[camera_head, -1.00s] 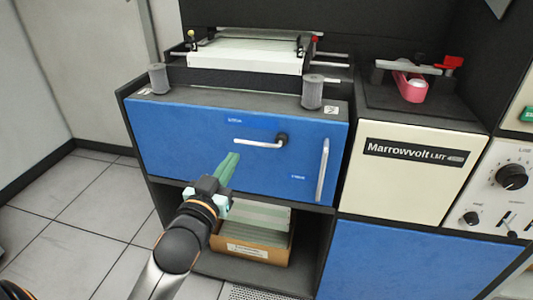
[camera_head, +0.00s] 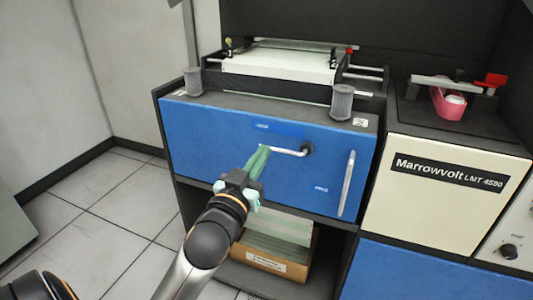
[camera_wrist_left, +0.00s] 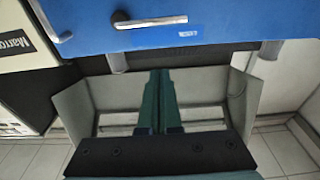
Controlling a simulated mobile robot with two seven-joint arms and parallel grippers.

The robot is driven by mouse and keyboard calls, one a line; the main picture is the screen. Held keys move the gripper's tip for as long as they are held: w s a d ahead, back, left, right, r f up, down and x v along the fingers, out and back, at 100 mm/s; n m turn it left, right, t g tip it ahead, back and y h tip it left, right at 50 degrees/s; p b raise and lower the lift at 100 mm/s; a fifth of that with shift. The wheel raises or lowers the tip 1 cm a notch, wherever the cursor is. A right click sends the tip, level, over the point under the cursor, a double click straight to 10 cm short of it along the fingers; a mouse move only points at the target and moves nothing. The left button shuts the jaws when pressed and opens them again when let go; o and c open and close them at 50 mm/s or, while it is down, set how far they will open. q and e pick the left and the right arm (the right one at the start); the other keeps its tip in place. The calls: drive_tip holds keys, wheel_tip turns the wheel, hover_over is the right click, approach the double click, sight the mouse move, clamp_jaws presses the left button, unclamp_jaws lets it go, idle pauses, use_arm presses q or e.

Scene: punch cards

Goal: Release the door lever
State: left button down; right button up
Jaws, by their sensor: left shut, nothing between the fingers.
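The blue door (camera_head: 225,160) of the cabinet is closed. A silver lever (camera_head: 288,152) on it lies level, with its dark pivot at the right end. It also shows near the top of the left wrist view (camera_wrist_left: 150,21). My left gripper (camera_head: 264,149) has its green fingers shut and empty. In the head view its tips overlap the lever's free left end; I cannot tell whether they touch. In the left wrist view the fingertips (camera_wrist_left: 160,72) appear apart from the lever. My right gripper is not in view.
A vertical silver handle (camera_head: 347,184) is on the door right of the lever. A cardboard box of cards (camera_head: 262,257) stands in the open shelf below. Two grey rollers (camera_head: 342,102) stand on top. A cream Marrowvolt unit (camera_head: 430,205) adjoins on the right.

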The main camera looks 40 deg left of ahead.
use_arm(q)
drive_tip(key=r, duration=0.1)
hover_over(274, 150)
drive_tip(key=shift+s+d+f+b, duration=0.25)
drive_tip(key=shift+f+b, duration=0.05)
drive_tip(key=shift+f, duration=0.3)
drive_tip(key=shift+s+d+f+b, duration=0.25)
drive_tip(key=shift+f+b, duration=0.05)
drive_tip(key=shift+f, duration=0.25)
drive_tip(key=shift+s+f, duration=0.15)
drive_tip(key=shift+f, duration=0.55)
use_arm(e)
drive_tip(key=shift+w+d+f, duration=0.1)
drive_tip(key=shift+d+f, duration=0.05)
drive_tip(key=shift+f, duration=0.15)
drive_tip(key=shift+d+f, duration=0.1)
use_arm(q)
drive_tip(key=shift+f+n, duration=0.2)
drive_tip(key=shift+n, duration=0.3)
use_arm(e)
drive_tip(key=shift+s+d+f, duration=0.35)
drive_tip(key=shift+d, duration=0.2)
